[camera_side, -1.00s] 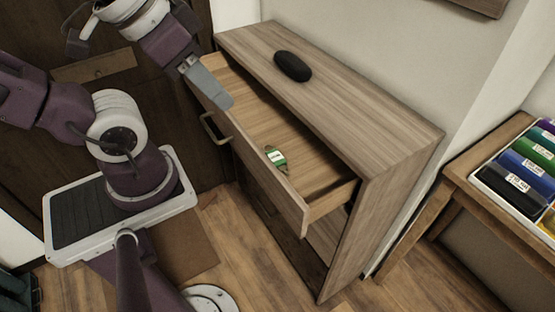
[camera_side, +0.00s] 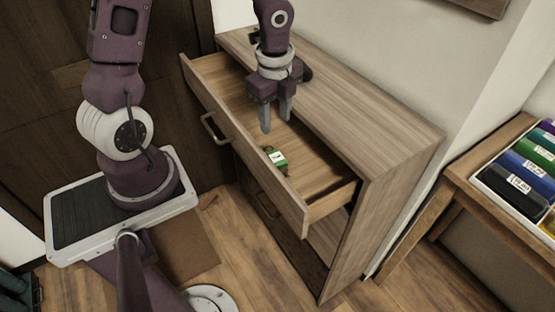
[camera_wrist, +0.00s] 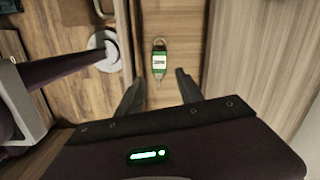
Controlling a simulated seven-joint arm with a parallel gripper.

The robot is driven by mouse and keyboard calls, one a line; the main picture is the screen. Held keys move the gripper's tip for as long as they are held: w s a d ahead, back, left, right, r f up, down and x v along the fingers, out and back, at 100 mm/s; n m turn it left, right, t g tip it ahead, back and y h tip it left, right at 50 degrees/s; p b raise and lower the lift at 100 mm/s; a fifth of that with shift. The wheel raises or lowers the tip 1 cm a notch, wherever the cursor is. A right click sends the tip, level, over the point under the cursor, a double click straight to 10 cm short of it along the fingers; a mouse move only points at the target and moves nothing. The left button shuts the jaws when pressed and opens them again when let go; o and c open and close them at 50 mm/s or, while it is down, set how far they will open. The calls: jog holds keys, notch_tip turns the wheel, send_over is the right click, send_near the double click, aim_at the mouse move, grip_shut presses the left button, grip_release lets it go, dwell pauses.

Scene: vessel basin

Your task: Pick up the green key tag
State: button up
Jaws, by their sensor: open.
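The green key tag (camera_side: 277,159) lies in the open top drawer (camera_side: 313,186), close to the drawer's front panel. It has a white label and a metal ring. In the wrist view the key tag (camera_wrist: 159,61) lies flat on the drawer floor, ahead of the fingertips, with its ring pointing away from me. My gripper (camera_side: 277,126) points down over the drawer, above and slightly behind the tag. In the wrist view my gripper (camera_wrist: 158,76) has its two fingers apart with nothing between them.
The wooden cabinet (camera_side: 385,125) surrounds the drawer, and its top overhangs the drawer's back. A dark object on the cabinet top (camera_side: 306,73) is partly hidden behind my gripper. A side table (camera_side: 452,176) with colourful boxes stands at right. The drawer floor around the tag is clear.

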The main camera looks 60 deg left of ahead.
aim_at(277, 158)
jog(key=f+m, duration=0.1)
jog(key=f, duration=0.1)
jog(key=f+m, duration=0.1)
jog(key=f, duration=0.1)
jog(key=f+m+h, duration=0.1)
jog(key=shift+w+d+f+g, duration=0.1)
jog(key=shift+w+f+g, duration=0.2)
jog(key=shift+w+f, duration=0.1)
notch_tip(277, 158, down, 7)
jog(key=shift+s+r, duration=0.1)
jog(key=shift+r, duration=0.05)
grip_shut()
notch_tip(277, 158, up, 10)
